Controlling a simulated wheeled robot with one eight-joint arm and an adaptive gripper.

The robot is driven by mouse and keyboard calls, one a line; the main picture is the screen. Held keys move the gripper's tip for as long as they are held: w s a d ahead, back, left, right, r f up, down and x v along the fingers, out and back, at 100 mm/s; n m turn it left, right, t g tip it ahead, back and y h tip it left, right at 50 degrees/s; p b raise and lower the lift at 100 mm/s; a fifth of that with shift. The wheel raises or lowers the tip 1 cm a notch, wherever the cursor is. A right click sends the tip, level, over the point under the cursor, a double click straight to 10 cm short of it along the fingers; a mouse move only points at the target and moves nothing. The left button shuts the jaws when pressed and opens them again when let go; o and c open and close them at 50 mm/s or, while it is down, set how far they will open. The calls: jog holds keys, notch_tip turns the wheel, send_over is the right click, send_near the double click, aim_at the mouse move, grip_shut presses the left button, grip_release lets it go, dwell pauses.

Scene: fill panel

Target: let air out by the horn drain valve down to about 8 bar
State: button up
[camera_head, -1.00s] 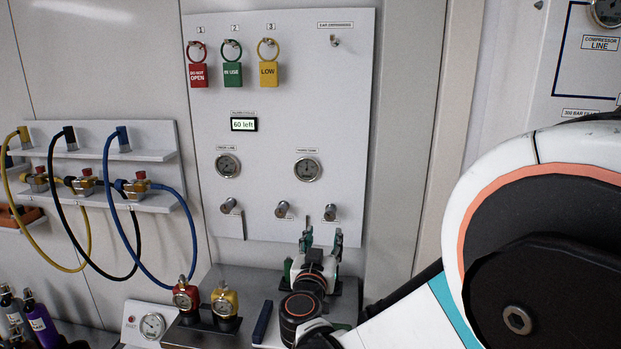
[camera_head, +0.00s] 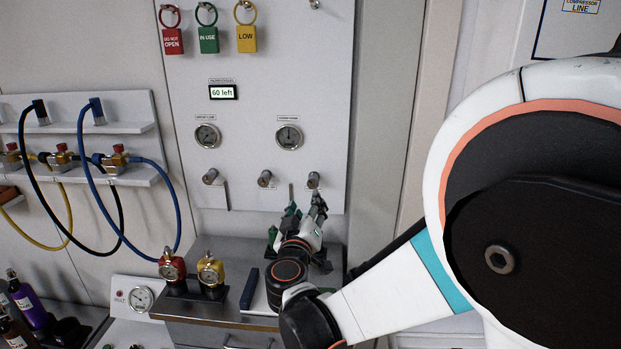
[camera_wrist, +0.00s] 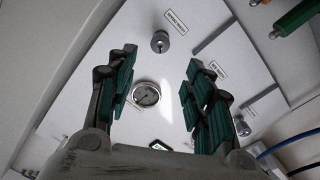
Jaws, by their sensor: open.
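The white panel (camera_head: 185,100) carries three small grey knobs in a row: a left knob (camera_head: 210,177), a middle knob (camera_head: 265,178) and a right knob (camera_head: 313,180). My gripper (camera_head: 304,210) is open and empty, just below the right knob. In the wrist view my gripper's green-padded fingers (camera_wrist: 160,58) are spread, with a knob (camera_wrist: 160,40) and a gauge (camera_wrist: 147,93) visible between them.
A left gauge (camera_head: 207,136), a "60 left" display (camera_head: 223,92) and red, green and yellow tags are on the panel. Hoses hang at the left.

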aim_at(313, 183)
jog(key=w+n+b, duration=0.1)
jog(key=w+n, duration=0.3)
jog(key=n, duration=0.6)
jog(key=w+n+b, duration=0.1)
jog(key=w+n, duration=0.3)
jog(key=n, duration=0.6)
jog(key=w+d+n+b, duration=0.1)
jog(key=w+n, duration=0.3)
jog(key=n, duration=0.6)
jog(key=shift+w+r+y, duration=0.1)
jog(key=shift+r+y, duration=0.05)
jog(key=shift+y, duration=0.15)
jog(key=shift+c, duration=0.2)
jog(key=c, duration=1)
